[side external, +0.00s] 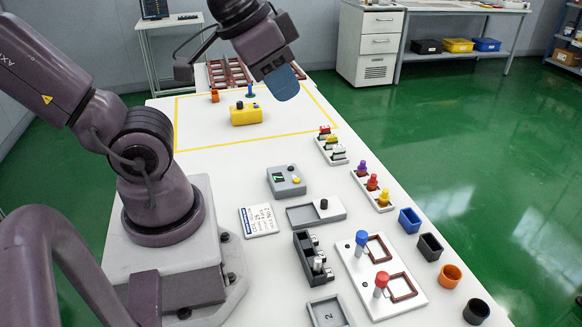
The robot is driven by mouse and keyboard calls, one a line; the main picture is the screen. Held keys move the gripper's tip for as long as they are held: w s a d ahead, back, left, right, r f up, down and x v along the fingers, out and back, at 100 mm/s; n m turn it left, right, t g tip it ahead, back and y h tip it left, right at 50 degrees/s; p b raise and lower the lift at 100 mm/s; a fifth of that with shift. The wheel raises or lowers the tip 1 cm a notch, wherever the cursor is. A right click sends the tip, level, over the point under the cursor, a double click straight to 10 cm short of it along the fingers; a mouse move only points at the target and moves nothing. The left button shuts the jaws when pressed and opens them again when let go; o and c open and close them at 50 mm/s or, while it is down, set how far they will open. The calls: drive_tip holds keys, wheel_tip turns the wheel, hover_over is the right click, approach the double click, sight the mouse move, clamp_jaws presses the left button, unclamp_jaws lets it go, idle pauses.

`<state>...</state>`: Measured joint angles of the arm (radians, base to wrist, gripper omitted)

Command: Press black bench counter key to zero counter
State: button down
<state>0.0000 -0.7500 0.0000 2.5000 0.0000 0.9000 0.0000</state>
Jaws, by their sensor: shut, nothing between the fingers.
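The bench counter (286,188) is a grey box in the middle of the white bench, with a small green-lit display (279,177) showing one digit, which I cannot read surely. On its top is a small black key (291,168) at the back, with a yellow button (296,180) in front of it. My gripper (283,88) is high above the far part of the bench, well clear of the counter and beyond it. Its blue end points down and it holds nothing. The fingers look closed together.
A yellow box (246,116) with a black knob stands inside the yellow outline. A grey tray (302,217) with a black knob lies in front of the counter, and a printed card (259,220) lies at its left. Coloured plungers (372,184) stand to the right.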

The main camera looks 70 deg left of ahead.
idle(0.7)
drive_tip(key=m+t+h, duration=0.3)
drive_tip(key=m, duration=2.8)
hover_over(290, 166)
wheel_tip(290, 166, down, 21)
drive_tip(key=shift+f, duration=4.4)
drive_tip(key=shift+f, duration=0.1)
